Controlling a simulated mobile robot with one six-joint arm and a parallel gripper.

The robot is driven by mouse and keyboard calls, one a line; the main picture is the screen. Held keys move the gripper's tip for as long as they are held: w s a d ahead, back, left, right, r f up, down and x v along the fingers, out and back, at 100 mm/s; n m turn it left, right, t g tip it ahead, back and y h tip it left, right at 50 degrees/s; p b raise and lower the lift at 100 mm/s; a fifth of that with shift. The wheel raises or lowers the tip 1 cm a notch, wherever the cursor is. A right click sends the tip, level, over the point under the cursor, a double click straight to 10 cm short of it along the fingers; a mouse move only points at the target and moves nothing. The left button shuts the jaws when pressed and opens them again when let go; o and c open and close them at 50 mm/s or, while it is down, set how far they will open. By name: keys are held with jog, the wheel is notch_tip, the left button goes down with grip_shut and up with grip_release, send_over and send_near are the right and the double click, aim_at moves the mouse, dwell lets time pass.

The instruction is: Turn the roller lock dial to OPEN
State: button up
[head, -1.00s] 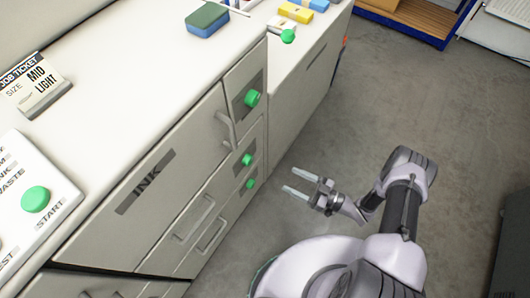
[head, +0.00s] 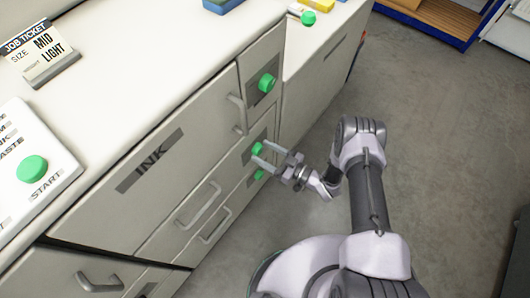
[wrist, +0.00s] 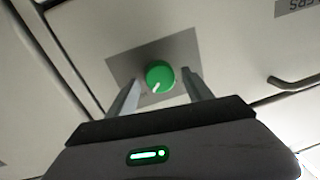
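Several green dials on grey plates sit on the cabinet front: an upper dial (head: 267,83), a middle dial (head: 258,149) and a lower dial (head: 259,174). I cannot read which is the roller lock. My gripper (head: 263,154) is open in front of the middle dial. In the wrist view a green dial (wrist: 160,75) shows between the two spread fingertips (wrist: 161,78), its white pointer mark toward the lower left. The fingers do not appear closed on it. I cannot tell any OPEN mark on its plate.
The cabinet has an INK label (head: 149,160) and bar handles, including a drawer handle (head: 199,204) left of my gripper. A white panel with a green START button (head: 32,168) and a job ticket (head: 40,52) stand on top. The floor (head: 430,130) to the right is clear.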

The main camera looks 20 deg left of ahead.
jog(key=c, duration=1.1)
jog(key=shift+c, duration=0.2)
jog(key=shift+n, duration=0.3)
jog(key=n+p, duration=0.1)
jog(key=n, duration=0.3)
jog(key=shift+r, duration=0.1)
jog(key=n+h+p, duration=0.1)
jog(key=n, duration=0.3)
jog(key=shift+s+n, duration=0.15)
jog(key=shift+n, duration=0.25)
jog(key=n+p, duration=0.2)
jog(key=n, duration=0.3)
jog(key=shift+t, duration=0.4)
jog(key=shift+n+t+h+p, duration=0.3)
jog(key=shift+n+p, duration=0.25)
jog(key=shift+n, duration=1.55)
